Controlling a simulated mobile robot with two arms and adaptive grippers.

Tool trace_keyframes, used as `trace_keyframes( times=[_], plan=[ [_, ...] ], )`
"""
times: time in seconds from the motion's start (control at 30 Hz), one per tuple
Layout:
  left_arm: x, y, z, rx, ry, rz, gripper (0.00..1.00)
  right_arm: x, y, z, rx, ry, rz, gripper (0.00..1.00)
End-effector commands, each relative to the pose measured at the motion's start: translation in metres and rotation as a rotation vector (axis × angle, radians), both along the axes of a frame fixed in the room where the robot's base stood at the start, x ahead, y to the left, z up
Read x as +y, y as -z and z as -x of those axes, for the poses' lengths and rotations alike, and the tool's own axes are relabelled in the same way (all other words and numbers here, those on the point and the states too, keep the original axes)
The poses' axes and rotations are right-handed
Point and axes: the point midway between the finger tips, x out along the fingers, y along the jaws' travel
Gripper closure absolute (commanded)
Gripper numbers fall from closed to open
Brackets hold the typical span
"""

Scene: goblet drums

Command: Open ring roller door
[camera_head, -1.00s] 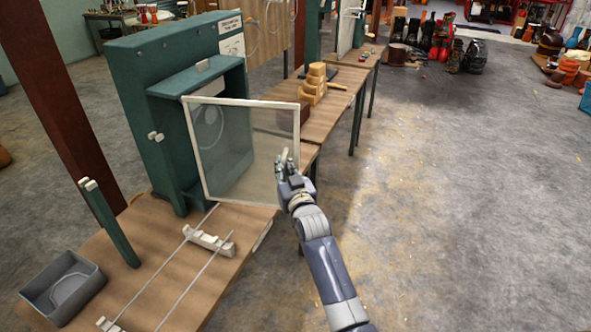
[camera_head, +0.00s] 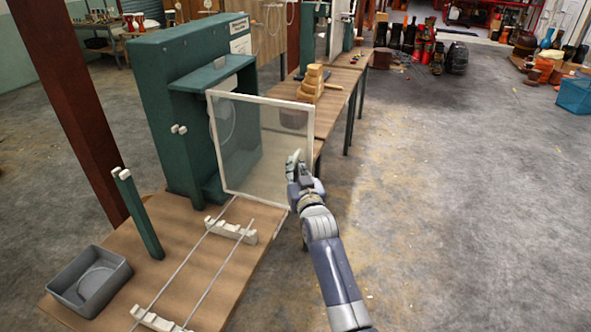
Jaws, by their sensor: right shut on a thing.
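The ring roller machine is a tall green cabinet (camera_head: 160,110) on a wooden bench at the left. Its door (camera_head: 255,160), a clear panel in a white frame, stands swung out from the cabinet front, leaving the opening partly visible behind it. A pale ring shape shows dimly through the panel. My right gripper (camera_head: 297,170) is shut on the free right-hand edge of the door. The exact contact is partly hidden by the fingers. My left gripper is out of view.
On the bench (camera_head: 185,240) are a grey bin (camera_head: 88,281), a green post (camera_head: 138,215) and two rods on white supports (camera_head: 231,230). Stacked wooden blocks (camera_head: 312,83) stand on a bench behind. The floor (camera_head: 455,210) to the right is clear.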

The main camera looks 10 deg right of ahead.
Motion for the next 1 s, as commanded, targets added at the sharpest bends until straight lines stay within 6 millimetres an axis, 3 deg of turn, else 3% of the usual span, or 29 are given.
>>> trace_keyframes(
  times=[0.17,0.2,0.27,0.67,0.87,1.0],
  plan=[
    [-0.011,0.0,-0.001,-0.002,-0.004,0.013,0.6,-0.005,0.003,0.001,0.004,0.007,0.008,1.0],
    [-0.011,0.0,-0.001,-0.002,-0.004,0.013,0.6,-0.005,0.003,0.001,0.004,0.007,0.008,0.83],
    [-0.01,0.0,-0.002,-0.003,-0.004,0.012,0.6,-0.005,0.003,0.001,0.004,0.006,0.007,0.7],
    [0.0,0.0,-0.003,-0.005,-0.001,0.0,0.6,-0.002,0.001,0.002,0.001,0.002,0.001,0.69],
    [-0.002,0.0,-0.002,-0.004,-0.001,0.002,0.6,-0.002,0.003,0.021,0.002,0.002,0.001,0.69],
    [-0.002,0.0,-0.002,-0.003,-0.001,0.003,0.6,-0.003,0.003,0.044,0.002,0.003,0.002,0.69]
  ],
)
